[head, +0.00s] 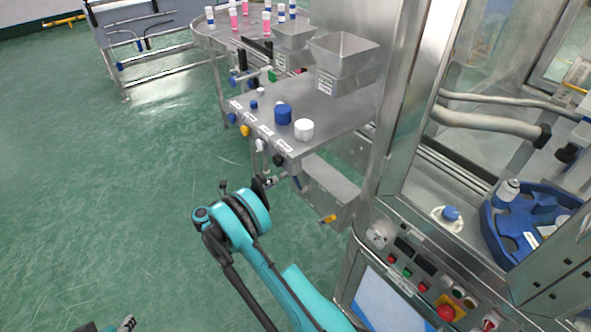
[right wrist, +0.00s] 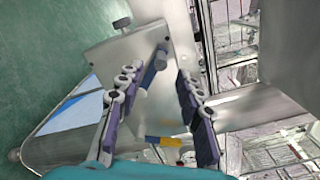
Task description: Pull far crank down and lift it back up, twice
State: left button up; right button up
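The far crank, with a blue handle (head: 297,183), sits on the side of a steel box under the work table. The near crank, with a yellow handle (head: 328,219), is lower on the same box. My right gripper (head: 272,181) is beside the blue crank, its fingers partly hidden behind my wrist. In the right wrist view, my right gripper (right wrist: 155,80) is open, and the blue handle (right wrist: 150,76) shows slanted between its fingers; contact is not visible. The yellow handle (right wrist: 163,141) is closer to the lower edge there. A bit of my left gripper (head: 126,323) shows at the bottom left.
The steel table (head: 345,118) above carries a blue cap (head: 283,114), a white cap (head: 303,129) and metal hoppers (head: 342,62). Small knobs line its front edge. A control panel (head: 425,275) and a blue tray (head: 487,225) are at right. The green floor at left is clear.

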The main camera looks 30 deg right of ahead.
aim_at(281, 178)
jog(key=d+b, duration=0.1)
jog(key=d, duration=0.5)
jog(key=shift+w+d+f+b, duration=0.1)
jog(key=shift+w+d+b, duration=0.1)
jog(key=shift+b, duration=0.2)
jog(key=shift+d, duration=0.6)
grip_shut()
